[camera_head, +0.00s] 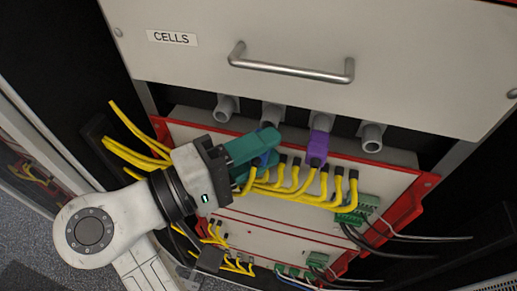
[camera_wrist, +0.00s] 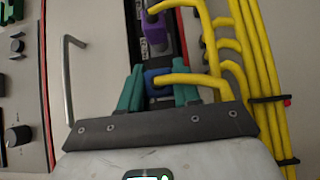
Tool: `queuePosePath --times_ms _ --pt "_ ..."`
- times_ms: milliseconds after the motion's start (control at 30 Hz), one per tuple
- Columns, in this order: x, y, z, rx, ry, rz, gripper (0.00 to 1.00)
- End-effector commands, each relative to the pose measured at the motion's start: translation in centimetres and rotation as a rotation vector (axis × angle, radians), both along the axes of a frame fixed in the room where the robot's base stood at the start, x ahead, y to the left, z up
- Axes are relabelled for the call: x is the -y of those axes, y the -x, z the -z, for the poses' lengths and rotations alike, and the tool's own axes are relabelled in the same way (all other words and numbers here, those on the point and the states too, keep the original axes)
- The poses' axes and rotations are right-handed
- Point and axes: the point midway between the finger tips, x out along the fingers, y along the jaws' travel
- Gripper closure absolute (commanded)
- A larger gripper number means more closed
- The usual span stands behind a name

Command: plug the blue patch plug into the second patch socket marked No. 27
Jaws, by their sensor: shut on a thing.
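My gripper (camera_head: 268,148) has teal fingers, which also show in the wrist view (camera_wrist: 159,88). It is shut on the blue patch plug (camera_wrist: 157,78), with a finger on each side. In the head view only a bit of the blue plug (camera_head: 268,160) shows beside the fingers. A yellow cable (camera_wrist: 190,80) runs from the plug to the right in the wrist view. The plug is at the dark strip carrying small white labels (camera_wrist: 145,50). I cannot read a No. 27, and the plug's tip is hidden, so I cannot tell whether it is in a socket.
A purple plug (camera_head: 318,147) stands close to the right of my gripper, and above it in the wrist view (camera_wrist: 154,34). Grey round stubs (camera_head: 371,136) line the panel under the CELLS drawer with its bar handle (camera_head: 290,68). Yellow cables (camera_head: 300,195) crowd below.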

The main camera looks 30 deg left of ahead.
Motion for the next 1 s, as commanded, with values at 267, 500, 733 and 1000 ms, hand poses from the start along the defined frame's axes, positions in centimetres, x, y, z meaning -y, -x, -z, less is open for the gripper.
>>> queuePosePath --times_ms 267,500,733,1000 --pt "-0.1 -0.4 0.0 0.001 0.0 0.0 0.85" --pt "-0.2 -0.7 0.0 0.0 0.001 -0.001 0.85" --pt "-0.3 -1.0 0.0 0.0 0.001 -0.001 0.85" --pt "-0.3 -1.3 0.0 0.0 0.0 -0.001 0.85"
